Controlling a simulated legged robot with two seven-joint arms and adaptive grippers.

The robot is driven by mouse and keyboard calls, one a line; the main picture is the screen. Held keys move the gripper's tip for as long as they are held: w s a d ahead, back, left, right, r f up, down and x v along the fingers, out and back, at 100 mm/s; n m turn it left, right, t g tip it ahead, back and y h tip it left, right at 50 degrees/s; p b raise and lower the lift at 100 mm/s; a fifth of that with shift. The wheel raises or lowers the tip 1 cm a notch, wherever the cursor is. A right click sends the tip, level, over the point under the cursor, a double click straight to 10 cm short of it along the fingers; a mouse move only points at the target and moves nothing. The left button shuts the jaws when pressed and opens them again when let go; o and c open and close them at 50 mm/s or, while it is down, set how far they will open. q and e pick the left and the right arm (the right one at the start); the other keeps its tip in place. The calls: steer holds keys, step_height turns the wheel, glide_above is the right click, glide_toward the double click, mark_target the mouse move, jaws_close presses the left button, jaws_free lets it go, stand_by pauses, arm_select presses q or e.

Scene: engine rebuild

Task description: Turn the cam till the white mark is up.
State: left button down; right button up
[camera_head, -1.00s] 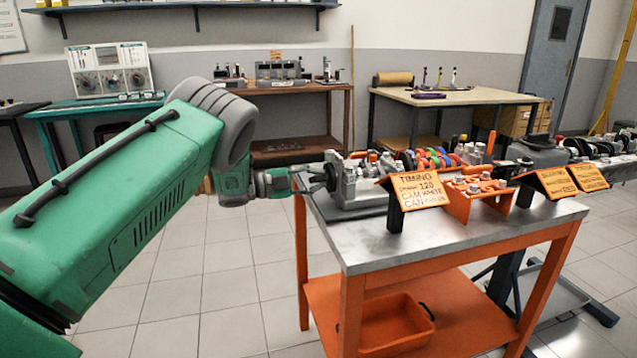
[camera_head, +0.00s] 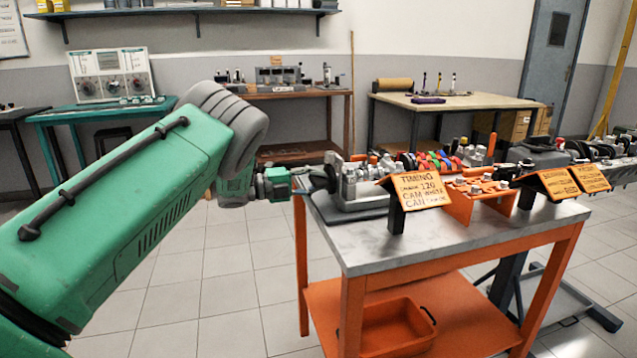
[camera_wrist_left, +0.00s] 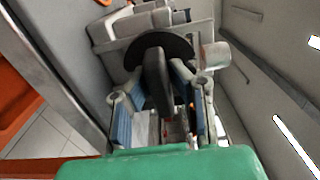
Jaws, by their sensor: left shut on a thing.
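The cam fixture (camera_head: 352,188) is a grey metal assembly at the left end of the steel-topped orange table. In the left wrist view, a black disc (camera_wrist_left: 178,46) stands at its near face, with a dark bar-like grip (camera_wrist_left: 157,82) projecting toward me. My left gripper (camera_head: 318,180) reaches the fixture's left end. In the wrist view my left gripper (camera_wrist_left: 163,88) has its blue-padded fingers on both sides of the dark grip, shut on it. I cannot make out the white mark in either view. My right gripper is not in view.
An orange timing sign (camera_head: 420,190) stands at the table's front edge, beside an orange tray (camera_head: 462,206) of parts. More signs and engine parts lie to the right. An orange bin (camera_head: 398,335) sits on the lower shelf. The floor left of the table is clear.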

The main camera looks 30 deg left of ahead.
arm_select(q)
steer(key=shift+s+a+f, duration=0.1)
steer(key=shift+s+f, duration=0.05)
steer(key=shift+f, duration=0.25)
steer(key=c, duration=1.5)
jaws_free()
steer(key=shift+a+r, duration=0.1)
steer(key=v, duration=1.2)
steer(key=shift+a, duration=0.15)
